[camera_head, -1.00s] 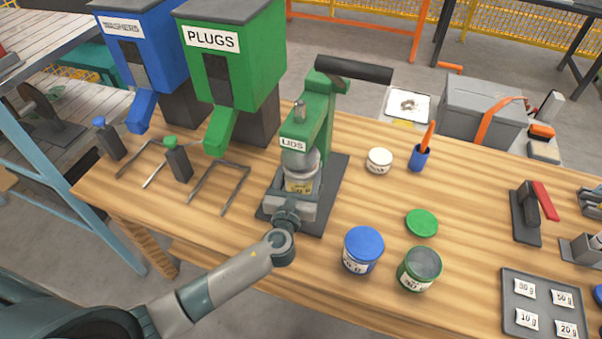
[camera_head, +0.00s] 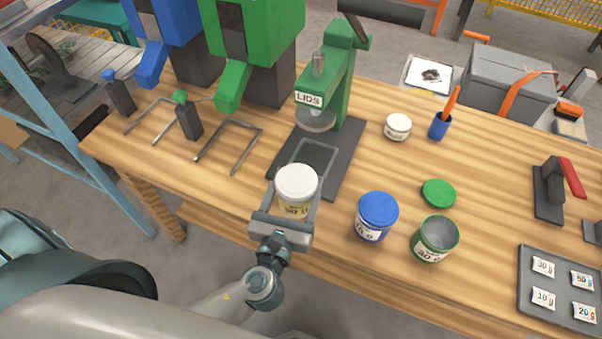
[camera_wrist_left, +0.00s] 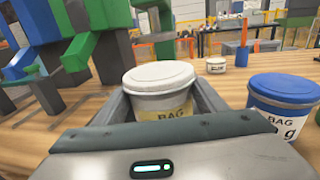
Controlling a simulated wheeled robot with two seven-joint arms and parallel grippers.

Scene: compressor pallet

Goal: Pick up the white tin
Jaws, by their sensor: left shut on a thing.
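The white tin (camera_head: 296,192) has a white lid and a pale yellow label. It is upright between the fingers of my left gripper (camera_head: 297,200), which is shut on it. The tin is in front of the green lid press (camera_head: 330,95), clear of the press base. In the left wrist view the tin (camera_wrist_left: 160,88) stands between both fingers, its lid on and the word BAG on its label. I cannot tell how high its bottom is above the table. My right gripper is not in view.
A blue-lidded tin (camera_head: 376,217) and an open green tin (camera_head: 435,239) stand to the right, near a green lid (camera_head: 439,193). A small white tub (camera_head: 397,127) and blue pen cup (camera_head: 439,126) are farther back. A weight tray (camera_head: 530,282) lies at right.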

